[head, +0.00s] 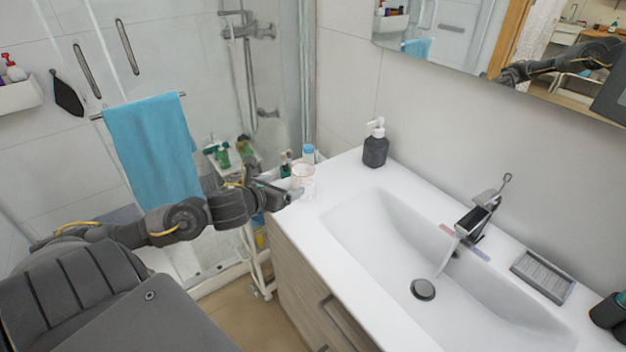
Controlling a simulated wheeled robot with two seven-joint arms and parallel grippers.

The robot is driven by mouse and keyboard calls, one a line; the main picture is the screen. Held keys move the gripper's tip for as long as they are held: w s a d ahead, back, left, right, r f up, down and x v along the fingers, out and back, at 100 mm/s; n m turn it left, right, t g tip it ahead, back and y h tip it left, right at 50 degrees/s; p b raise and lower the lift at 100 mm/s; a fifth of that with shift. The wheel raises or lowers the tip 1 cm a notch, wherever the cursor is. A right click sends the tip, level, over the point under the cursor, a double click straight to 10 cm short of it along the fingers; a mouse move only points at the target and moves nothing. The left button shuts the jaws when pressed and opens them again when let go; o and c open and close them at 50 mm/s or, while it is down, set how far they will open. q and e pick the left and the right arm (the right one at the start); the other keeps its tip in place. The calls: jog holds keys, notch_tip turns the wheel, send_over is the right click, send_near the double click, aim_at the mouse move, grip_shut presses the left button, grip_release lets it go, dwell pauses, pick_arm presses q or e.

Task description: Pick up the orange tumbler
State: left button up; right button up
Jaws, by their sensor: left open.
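A small pale tumbler with an orange-pink tint and rim (303,176) stands upright at the left end of the white washbasin counter. My left gripper (287,192) reaches in from the left, right beside the tumbler at about its lower half. The gripper is open. I cannot tell whether its fingers touch the tumbler or whether one finger is behind it. My right gripper is not in view.
A blue-capped bottle (309,153) stands close behind the tumbler. A dark soap dispenser (375,150) stands at the wall. The basin (390,245) with running tap (478,218) lies to the right. A blue towel (152,150) hangs behind my arm. A white cart (259,262) stands beside the cabinet.

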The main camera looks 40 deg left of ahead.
aim_at(296, 178)
pick_arm(q)
jog(key=x, duration=0.3)
jog(key=p+x, duration=0.1)
jog(key=x, duration=0.1)
jog(key=shift+w+d+r, duration=0.15)
jog(key=shift+d+r, duration=0.1)
jog(key=shift+d, duration=0.1)
jog(key=shift+w+f, duration=0.2)
jog(key=shift+w, duration=0.1)
jog(key=shift+a, duration=0.1)
jog(key=shift+w+r+p, duration=0.1)
jog(key=shift+w+p, duration=0.2)
jog(key=shift+p, duration=0.25)
jog(key=p+x, duration=0.1)
jog(key=x, duration=0.2)
jog(key=shift+w, duration=0.4)
jog(key=shift+w+f, duration=0.25)
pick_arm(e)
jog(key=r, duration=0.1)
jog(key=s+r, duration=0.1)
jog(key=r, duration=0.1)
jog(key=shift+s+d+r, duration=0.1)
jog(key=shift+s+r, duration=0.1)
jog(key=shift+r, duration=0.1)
